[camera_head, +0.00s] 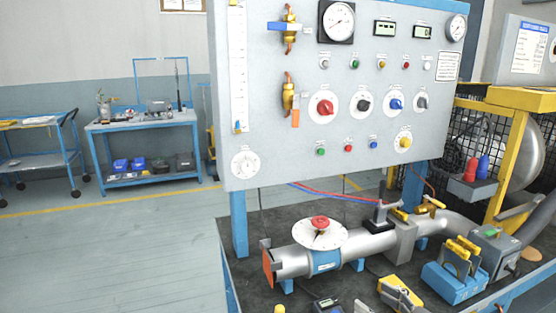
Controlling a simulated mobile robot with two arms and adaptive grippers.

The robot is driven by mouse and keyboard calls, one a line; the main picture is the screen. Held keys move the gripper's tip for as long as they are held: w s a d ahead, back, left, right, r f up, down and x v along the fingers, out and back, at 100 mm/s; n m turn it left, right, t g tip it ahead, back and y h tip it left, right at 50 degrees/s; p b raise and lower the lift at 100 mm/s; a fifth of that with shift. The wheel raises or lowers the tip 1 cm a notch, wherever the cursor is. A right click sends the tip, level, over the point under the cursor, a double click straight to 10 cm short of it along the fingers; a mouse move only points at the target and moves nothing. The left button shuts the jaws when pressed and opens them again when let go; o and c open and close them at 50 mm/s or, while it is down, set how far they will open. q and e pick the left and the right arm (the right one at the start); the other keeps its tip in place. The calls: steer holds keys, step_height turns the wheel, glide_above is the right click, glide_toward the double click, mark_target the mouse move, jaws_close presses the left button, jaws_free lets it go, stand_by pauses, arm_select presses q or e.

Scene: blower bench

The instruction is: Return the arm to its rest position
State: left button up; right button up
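Neither of my grippers shows in the head view, and I can make out no arm of mine. The upright grey control panel (290,160) stands over the dark bench top (262,236). A metal pipe (378,243) lies along the bench on blue supports, with an orange plate (268,267) at its left end. A white dial with a red knob (320,224) sits on top of the pipe. A grey-black handle (381,213) stands farther right on it.
A blue holder (452,284) with yellow-topped pieces and a grey box (495,250) stand at the bench's right. Yellow-grey tools (400,293) lie at the front edge. A yellow frame (515,99) is behind.

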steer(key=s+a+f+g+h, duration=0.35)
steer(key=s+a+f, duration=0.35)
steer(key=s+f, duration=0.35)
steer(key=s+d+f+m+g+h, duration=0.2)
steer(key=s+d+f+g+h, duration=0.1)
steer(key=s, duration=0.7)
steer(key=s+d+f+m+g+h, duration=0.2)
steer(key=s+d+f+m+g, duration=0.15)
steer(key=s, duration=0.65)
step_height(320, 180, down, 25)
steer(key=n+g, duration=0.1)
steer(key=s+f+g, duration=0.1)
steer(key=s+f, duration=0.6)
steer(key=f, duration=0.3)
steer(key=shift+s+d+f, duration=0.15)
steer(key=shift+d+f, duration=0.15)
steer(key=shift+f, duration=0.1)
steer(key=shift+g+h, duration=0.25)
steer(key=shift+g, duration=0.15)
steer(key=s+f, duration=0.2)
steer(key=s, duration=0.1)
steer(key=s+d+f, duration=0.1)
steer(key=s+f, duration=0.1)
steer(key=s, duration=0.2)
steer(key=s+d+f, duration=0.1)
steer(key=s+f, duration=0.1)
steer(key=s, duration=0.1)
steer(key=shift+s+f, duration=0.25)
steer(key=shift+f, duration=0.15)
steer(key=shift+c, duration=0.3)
